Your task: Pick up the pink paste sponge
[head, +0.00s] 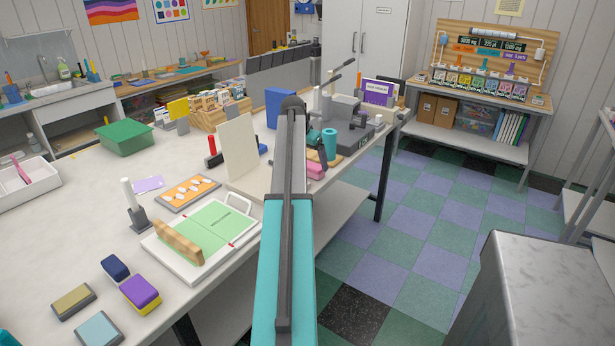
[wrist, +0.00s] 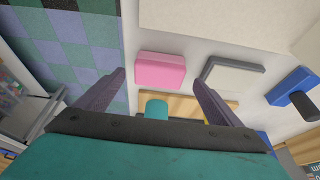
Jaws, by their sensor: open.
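The pink paste sponge (wrist: 160,70) is a pink block lying flat on the pale work surface in the wrist view. It also shows in the head view (head: 316,171), just right of my arm and partly hidden by it. My gripper (wrist: 159,78) is open in the wrist view, with one dark finger on each side of the sponge in the picture. Nothing is held between the fingers. The sponge appears beyond the fingertips, and I cannot tell the exact gap.
A teal cylinder (wrist: 156,108) is close to the sponge, by a wooden piece. A grey-edged pad (wrist: 232,76) and a blue block with a dark handle (wrist: 292,92) are to the right. The table edge and tiled floor (wrist: 65,50) are to the left.

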